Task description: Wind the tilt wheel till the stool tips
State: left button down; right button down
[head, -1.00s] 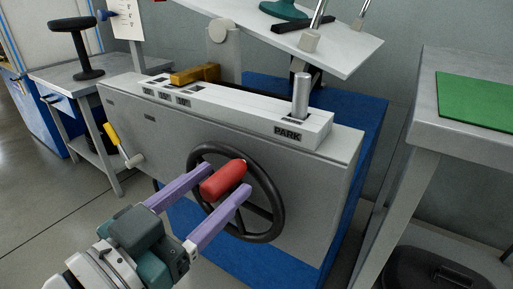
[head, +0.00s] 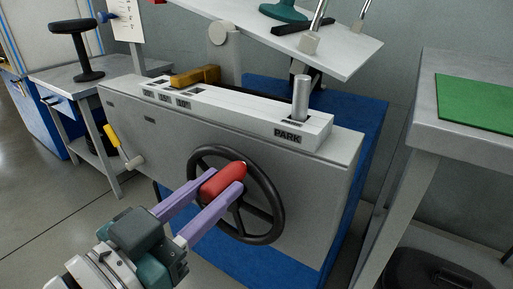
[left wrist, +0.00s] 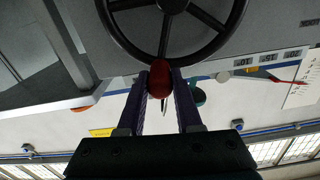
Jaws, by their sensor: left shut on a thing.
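The black tilt wheel (head: 270,193) is mounted on the front of a grey machine box (head: 310,205), with a red handle (head: 226,179) at its upper left. My left gripper (head: 220,185) is shut on the red handle, its two purple fingers on either side. The left wrist view shows the handle (left wrist: 160,80) between the fingers, with the wheel (left wrist: 172,58) behind. A teal base (head: 284,10), perhaps the stool's, stands on a tilted white plate (head: 335,50) above the box; its top is out of frame. My right gripper is not in view.
A metal lever (head: 301,97) stands upright by the PARK label. A yellow-handled crank (head: 112,136) sticks out at the box's left. A black stool-like object (head: 88,74) stands on the left bench. A grey table (head: 425,125) with a green mat (head: 478,100) is at right.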

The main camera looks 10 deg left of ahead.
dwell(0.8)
pick_arm(q)
jog(key=shift+s+d+f+m, duration=0.25)
jog(key=shift+d+m, duration=0.3)
jog(key=shift+m, duration=0.15)
jog(key=shift+d+f+m+p, duration=0.2)
jog(key=shift+d+m+p, duration=0.1)
jog(key=shift+m, duration=0.2)
jog(key=c, duration=0.6)
grip_release()
jog(key=shift+s, duration=0.1)
